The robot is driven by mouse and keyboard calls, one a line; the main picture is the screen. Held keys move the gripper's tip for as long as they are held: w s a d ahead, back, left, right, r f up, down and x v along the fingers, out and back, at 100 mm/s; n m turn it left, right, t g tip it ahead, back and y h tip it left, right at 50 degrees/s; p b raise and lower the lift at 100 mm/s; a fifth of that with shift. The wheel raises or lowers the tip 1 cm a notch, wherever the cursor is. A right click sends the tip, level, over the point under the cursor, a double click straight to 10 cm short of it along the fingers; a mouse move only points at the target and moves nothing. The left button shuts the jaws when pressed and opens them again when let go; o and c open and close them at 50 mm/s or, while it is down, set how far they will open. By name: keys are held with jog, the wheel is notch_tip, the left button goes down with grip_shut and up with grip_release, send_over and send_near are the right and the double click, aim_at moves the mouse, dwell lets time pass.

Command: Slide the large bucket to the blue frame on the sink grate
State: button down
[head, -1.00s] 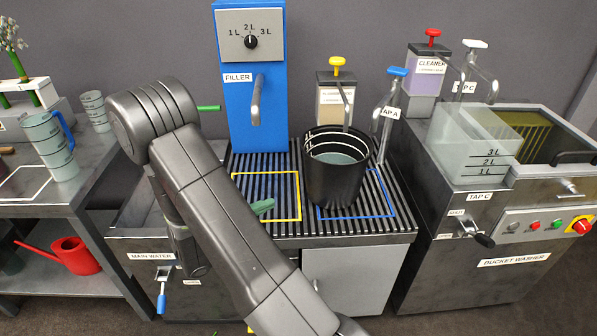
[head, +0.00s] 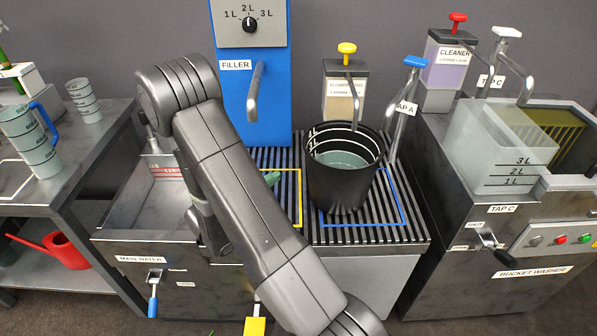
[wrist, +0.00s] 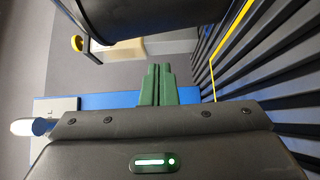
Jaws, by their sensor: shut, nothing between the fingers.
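The large black bucket (head: 343,190) stands upright on the sink grate (head: 350,236), with pale liquid inside. The blue frame (head: 404,212) is a painted outline on the grate. The bucket covers its left part, and its base seems to reach over the frame's left edge; the right part is bare. My gripper (head: 274,179) has green fingers, low over the yellow frame, left of the bucket and apart from it, partly hidden by my arm. In the wrist view the fingers (wrist: 158,84) are together and empty, with the dark bucket (wrist: 150,18) beyond them.
The yellow frame (head: 300,205) lies left of the blue one. The blue filler (head: 250,105) with its spout stands behind. A yellow-topped dispenser (head: 345,95) and tap A (head: 404,105) stand behind the bucket. The bucket washer (head: 520,230) is at the right.

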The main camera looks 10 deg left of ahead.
aim_at(322, 173)
jog(key=w+d, duration=0.4)
jog(key=d, duration=0.2)
jog(key=shift+w+d, duration=0.2)
jog(key=shift+w, duration=0.15)
jog(key=shift+w+d+f+b, duration=0.1)
jog(key=shift+d+f+b, duration=0.05)
jog(key=shift+d+b, duration=0.3)
jog(key=d+b, duration=0.2)
jog(key=w+d+b, duration=0.1)
jog(key=d, duration=0.1)
jog(key=shift+d+b, duration=0.35)
jog(key=shift+d, duration=0.4)
jog(key=shift+w, duration=0.1)
